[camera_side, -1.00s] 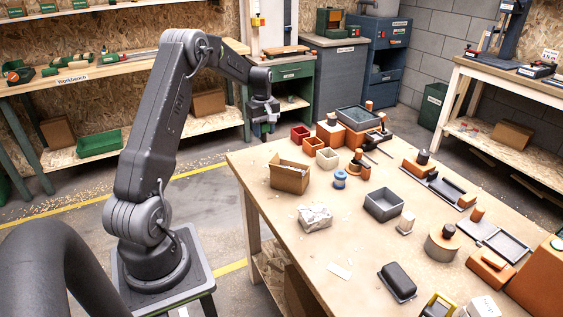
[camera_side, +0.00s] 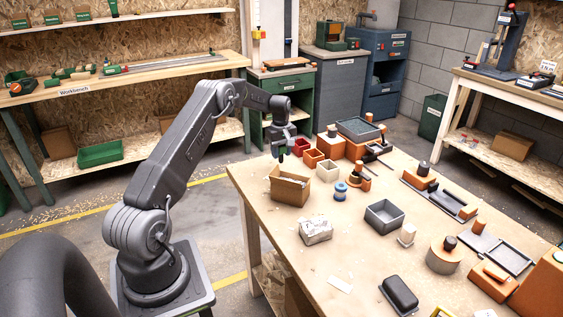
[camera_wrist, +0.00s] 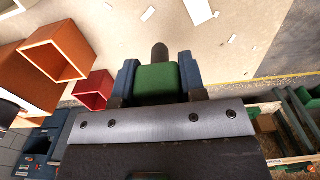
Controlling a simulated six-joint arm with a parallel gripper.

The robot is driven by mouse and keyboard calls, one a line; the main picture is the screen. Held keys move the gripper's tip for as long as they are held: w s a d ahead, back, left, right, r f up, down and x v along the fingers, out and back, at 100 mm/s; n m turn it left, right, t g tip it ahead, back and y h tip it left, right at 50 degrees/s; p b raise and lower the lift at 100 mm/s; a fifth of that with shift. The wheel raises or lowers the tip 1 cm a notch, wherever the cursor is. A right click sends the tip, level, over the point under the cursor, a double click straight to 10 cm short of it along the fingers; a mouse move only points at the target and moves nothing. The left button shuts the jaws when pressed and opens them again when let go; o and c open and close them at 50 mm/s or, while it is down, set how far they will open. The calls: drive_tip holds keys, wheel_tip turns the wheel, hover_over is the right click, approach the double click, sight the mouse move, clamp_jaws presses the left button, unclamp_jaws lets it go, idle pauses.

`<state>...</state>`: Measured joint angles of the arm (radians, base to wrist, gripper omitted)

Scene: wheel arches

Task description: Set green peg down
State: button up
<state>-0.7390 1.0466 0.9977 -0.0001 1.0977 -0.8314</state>
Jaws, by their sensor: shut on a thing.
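My gripper (camera_wrist: 158,82) is shut on the green peg (camera_wrist: 158,80) in the wrist view. The peg shows as a green block between the two blue fingers, with a dark grey stub beyond it. In the side view my gripper (camera_side: 282,150) hangs over the far left edge region of the table, just behind the open cardboard box (camera_side: 290,190). The peg is too small and dark there to make out clearly. I cannot tell whether it touches the table.
A small red box (camera_side: 302,148) stands close to the right of my gripper, and it also shows in the wrist view (camera_wrist: 94,90). An orange box (camera_side: 313,158) and a cream box (camera_side: 327,171) stand beside it.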

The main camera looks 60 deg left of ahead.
sight(281, 162)
drive_tip(key=shift+w+f, duration=0.1)
drive_tip(key=shift+f, duration=1.95)
drive_tip(key=shift+f, duration=0.15)
drive_tip(key=o, duration=0.9)
drive_tip(key=shift+o, duration=0.2)
